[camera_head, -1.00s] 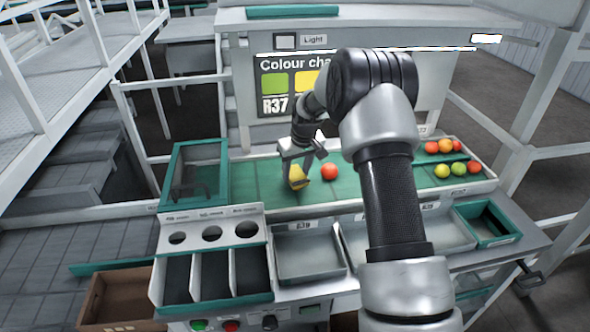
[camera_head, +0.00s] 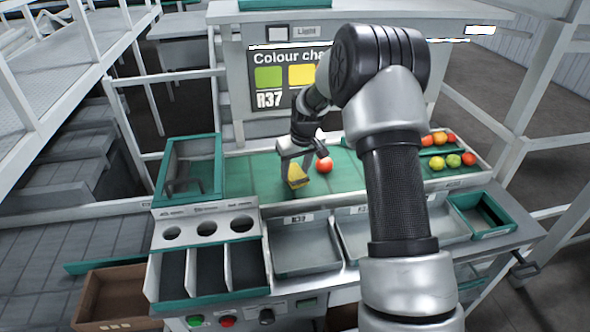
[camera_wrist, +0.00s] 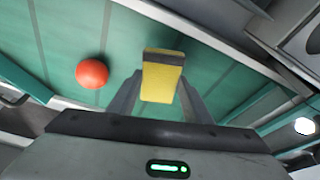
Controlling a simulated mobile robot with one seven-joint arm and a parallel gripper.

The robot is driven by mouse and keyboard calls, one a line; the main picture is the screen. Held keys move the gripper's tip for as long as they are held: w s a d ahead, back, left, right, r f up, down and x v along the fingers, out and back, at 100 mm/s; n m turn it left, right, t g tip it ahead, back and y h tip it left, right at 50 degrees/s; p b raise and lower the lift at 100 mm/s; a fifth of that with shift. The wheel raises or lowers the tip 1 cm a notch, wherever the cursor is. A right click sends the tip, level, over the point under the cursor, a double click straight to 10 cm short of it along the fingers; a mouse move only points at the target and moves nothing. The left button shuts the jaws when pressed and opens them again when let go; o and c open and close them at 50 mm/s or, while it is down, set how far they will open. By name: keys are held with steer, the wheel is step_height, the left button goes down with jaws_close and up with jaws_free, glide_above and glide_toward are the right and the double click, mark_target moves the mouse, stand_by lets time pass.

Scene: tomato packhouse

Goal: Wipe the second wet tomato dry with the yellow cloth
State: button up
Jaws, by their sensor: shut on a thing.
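A red tomato (camera_head: 324,165) lies on the green mat of the bench, just right of my gripper (camera_head: 296,172). It also shows in the wrist view (camera_wrist: 92,73), left of the fingers. My gripper (camera_wrist: 158,98) is shut on the yellow cloth (camera_wrist: 162,83), a block-like pad with a dark far edge. The cloth (camera_head: 297,177) is held low at the mat; whether it touches the mat I cannot tell. A gap shows between cloth and tomato in the wrist view. Wetness on the tomato cannot be made out.
Several red, orange, yellow and green tomatoes (camera_head: 453,160) sit at the mat's right end. A clear-topped green box (camera_head: 190,170) stands at the left. Grey trays (camera_head: 303,258) line the front. The colour chart panel (camera_head: 284,78) rises behind.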

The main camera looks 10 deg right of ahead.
steer(key=shift+s+f, duration=0.15)
steer(key=shift+f, duration=0.2)
steer(key=shift+w+a+r, duration=0.1)
steer(key=shift+w+a, duration=0.1)
steer(key=shift+w, duration=0.5)
steer(key=shift+w+a, duration=0.15)
steer(key=shift+w, duration=0.6)
steer(key=shift+w+a+r, duration=0.1)
steer(key=shift+w+a, duration=0.1)
steer(key=shift+w, duration=0.5)
steer(key=shift+f, duration=0.1)
steer(key=shift+s+d+b, duration=0.2)
steer(key=shift+s, duration=0.5)
steer(key=shift+s+d+b, duration=0.15)
steer(key=shift+s+d, duration=0.05)
steer(key=shift+s, duration=0.55)
steer(key=shift+s+d+b, duration=0.2)
steer(key=shift+s, duration=0.5)
steer(key=shift+w, duration=0.1)
steer(key=shift+w+a, duration=0.2)
steer(key=shift+w, duration=0.5)
steer(key=shift+w+a, duration=0.2)
steer(key=shift+w, duration=0.5)
steer(key=shift+w+a, duration=0.2)
steer(key=shift+w, duration=0.5)
